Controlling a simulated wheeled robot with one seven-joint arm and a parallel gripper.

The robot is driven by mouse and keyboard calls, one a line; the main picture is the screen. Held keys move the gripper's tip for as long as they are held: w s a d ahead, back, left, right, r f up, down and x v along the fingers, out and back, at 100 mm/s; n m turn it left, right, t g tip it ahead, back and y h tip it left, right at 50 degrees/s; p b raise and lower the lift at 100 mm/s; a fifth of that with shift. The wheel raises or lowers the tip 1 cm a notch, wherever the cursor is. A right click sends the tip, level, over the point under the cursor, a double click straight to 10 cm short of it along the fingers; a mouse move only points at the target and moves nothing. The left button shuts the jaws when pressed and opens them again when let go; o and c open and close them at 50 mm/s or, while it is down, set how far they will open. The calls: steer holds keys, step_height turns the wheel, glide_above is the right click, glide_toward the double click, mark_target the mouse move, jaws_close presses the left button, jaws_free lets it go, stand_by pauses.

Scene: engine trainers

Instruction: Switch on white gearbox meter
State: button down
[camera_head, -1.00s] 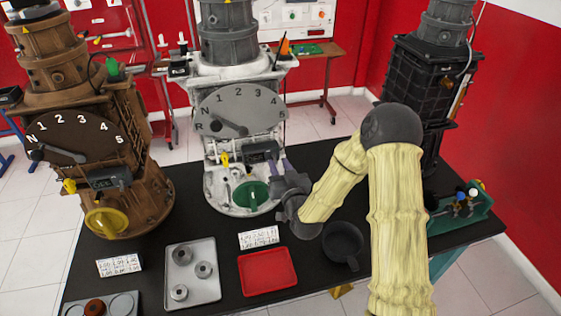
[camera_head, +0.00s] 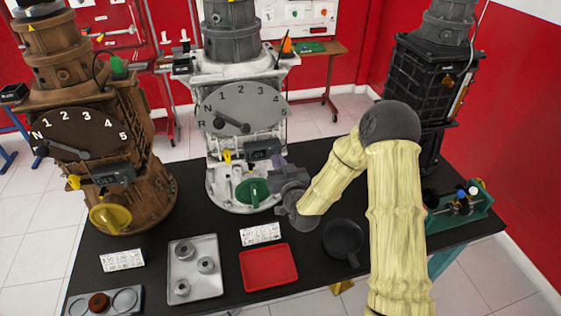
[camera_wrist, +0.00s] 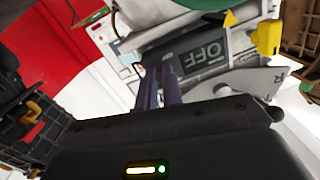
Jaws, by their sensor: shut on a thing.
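The white gearbox (camera_head: 222,183) stands at the middle back of the black table, with a grey dial plate on its front. Its dark meter (camera_head: 262,149) sits below the dial. In the wrist view the meter (camera_wrist: 203,54) is close and its face reads OFF. My gripper (camera_head: 277,161) is at the meter's right end. In the wrist view the purple fingers (camera_wrist: 163,72) are close together, shut on a small grey switch part at the meter's side. The fingers partly hide this part, so its position is hard to tell.
The brown gearbox (camera_head: 150,190) with its own meter (camera_head: 113,175) stands left, a black gearbox (camera_head: 428,95) right. A yellow lever (camera_wrist: 267,37) is beside the white meter. A grey tray (camera_head: 193,287), red tray (camera_head: 268,284) and dark pan (camera_head: 343,237) lie in front.

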mark_target(276, 153)
steer(key=shift+w+r+g+h+p, duration=0.1)
steer(key=shift+r+g+h+p, duration=0.3)
steer(key=shift+r+g+p, duration=1)
steer(key=p, duration=0.2)
steer(key=shift+w+f+g+p, duration=0.1)
steer(key=shift+g+p, duration=0.2)
steer(key=shift+g, duration=0.1)
steer(key=g+p, duration=0.1)
steer(key=g+h+p, duration=0.1)
steer(key=shift+w+r+p, duration=0.1)
steer(key=shift+r+p, duration=0.2)
steer(key=shift+w+g+h+p, duration=0.15)
steer(key=shift+g+h+p, duration=0.15)
steer(key=shift+g+p, duration=0.55)
steer(key=shift+a, duration=0.1)
steer(key=c, duration=1.6)
jaws_free()
steer(key=shift+f, duration=0.1)
steer(key=shift+o, duration=0.3)
steer(key=shift+f, duration=0.1)
